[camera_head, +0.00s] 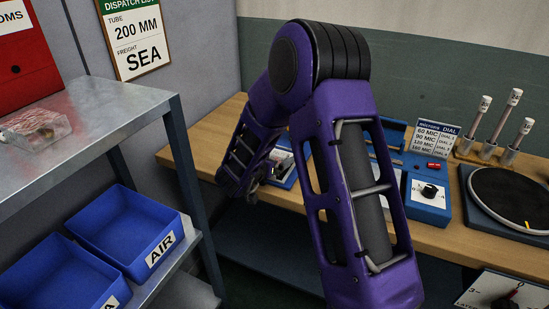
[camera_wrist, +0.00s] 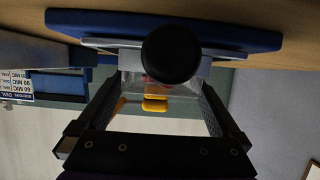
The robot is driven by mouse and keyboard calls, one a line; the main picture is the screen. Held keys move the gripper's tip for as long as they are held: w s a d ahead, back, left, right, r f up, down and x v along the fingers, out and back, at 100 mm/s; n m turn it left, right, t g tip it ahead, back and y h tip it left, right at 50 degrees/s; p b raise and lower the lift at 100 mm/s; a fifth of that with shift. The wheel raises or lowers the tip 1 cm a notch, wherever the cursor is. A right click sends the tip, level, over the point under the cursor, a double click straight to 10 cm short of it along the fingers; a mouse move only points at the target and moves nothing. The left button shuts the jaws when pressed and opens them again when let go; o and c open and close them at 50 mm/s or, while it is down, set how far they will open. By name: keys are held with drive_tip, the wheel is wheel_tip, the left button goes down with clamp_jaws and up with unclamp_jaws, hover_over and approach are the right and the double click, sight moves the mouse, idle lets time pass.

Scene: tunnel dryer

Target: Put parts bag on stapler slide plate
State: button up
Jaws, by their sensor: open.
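My gripper (camera_wrist: 162,95) is open in the wrist view, with one dark finger on each side. Between the fingers is a clear, bag-like thing (camera_wrist: 135,88) with faint red marks and yellow pieces (camera_wrist: 155,103) showing at it; I cannot tell if it is the parts bag or if the fingers touch it. Beyond it is a blue base with a grey plate (camera_wrist: 218,53), likely the stapler and its slide plate, partly hidden by a round black knob (camera_wrist: 171,54). In the head view my arm hides most of this station (camera_head: 283,168).
A clear packet with reddish contents (camera_head: 36,128) lies on the grey metal shelf (camera_head: 105,115) at left. Blue bins (camera_head: 125,235) stand below. On the wooden bench (camera_head: 195,150) are a blue dial unit (camera_head: 428,195), a black disc (camera_head: 510,198) and several upright metal-handled tools (camera_head: 505,120).

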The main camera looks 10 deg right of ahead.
drive_tip(key=p+v, duration=0.1)
drive_tip(key=v, duration=1.1)
drive_tip(key=shift+r, duration=0.15)
